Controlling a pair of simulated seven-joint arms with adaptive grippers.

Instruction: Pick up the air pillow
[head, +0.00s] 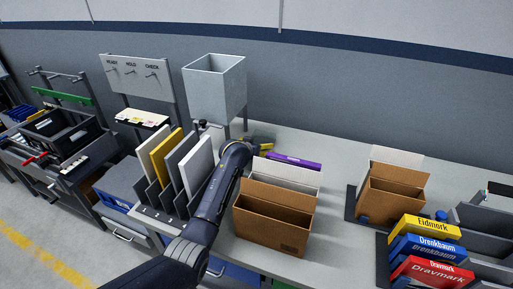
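I cannot make out an air pillow anywhere in the head view. My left arm comes in from the lower left and reaches over the bench to the area behind an open cardboard box (272,228). My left gripper (262,146) is small and partly hidden at the arm's far end, close to something yellow; its fingers cannot be made out. My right gripper is out of view.
A grey hopper (215,88) stands behind the arm. A rack of upright panels (160,160) is left of it, and a purple box (294,160) lies to its right.

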